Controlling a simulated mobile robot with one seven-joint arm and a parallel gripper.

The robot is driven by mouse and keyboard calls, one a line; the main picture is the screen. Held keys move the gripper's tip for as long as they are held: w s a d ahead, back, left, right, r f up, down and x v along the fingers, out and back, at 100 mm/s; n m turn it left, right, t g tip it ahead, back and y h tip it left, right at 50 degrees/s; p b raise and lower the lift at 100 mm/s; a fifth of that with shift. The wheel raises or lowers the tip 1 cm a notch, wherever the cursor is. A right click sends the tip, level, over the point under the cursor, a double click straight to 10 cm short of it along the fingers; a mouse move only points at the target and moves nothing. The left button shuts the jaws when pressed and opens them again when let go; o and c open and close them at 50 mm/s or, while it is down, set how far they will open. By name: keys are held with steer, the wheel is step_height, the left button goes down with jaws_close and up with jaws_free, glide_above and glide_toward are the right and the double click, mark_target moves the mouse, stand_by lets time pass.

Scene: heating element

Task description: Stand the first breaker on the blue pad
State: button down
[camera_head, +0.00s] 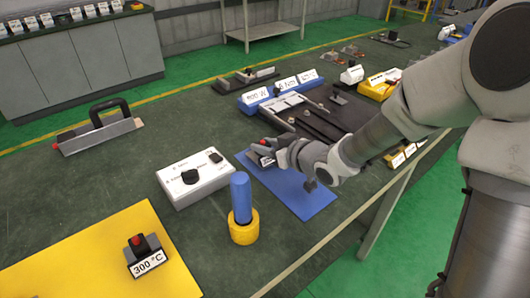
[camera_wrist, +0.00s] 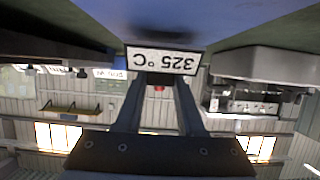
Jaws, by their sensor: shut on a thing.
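My gripper (camera_head: 282,150) is shut on a dark breaker with a red button (camera_head: 263,151), low over the far left corner of the blue pad (camera_head: 310,200). In the wrist view, my gripper's fingers (camera_wrist: 159,80) close on this breaker, whose white label (camera_wrist: 162,61) reads 325 °C upside down. My gripper hides part of it, and I cannot tell whether its base touches the pad. Another dark breaker (camera_head: 137,242) with a red button and a 300 °C label stands on the yellow pad (camera_head: 85,260) at the front left.
A white box with black knobs (camera_head: 195,178) stands left of the blue pad. A blue cylinder in a yellow ring (camera_head: 241,200) stands in front of that box. A dark fixture (camera_head: 320,115) with labelled blue blocks lies just behind. A black-handled metal tool (camera_head: 98,130) lies far left.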

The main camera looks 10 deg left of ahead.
steer(key=shift+f, duration=0.4)
steer(key=shift+f, duration=0.2)
steer(key=c, duration=0.5)
jaws_free()
steer(key=shift+r, duration=0.25)
steer(key=p+v, duration=0.3)
steer(key=v, duration=0.7)
steer(key=shift+s+d+r+p, duration=0.15)
steer(key=shift+d+p, duration=0.1)
steer(key=shift+p, duration=0.15)
steer(key=shift+s+d+r, duration=0.15)
steer(key=shift+s+d, duration=0.3)
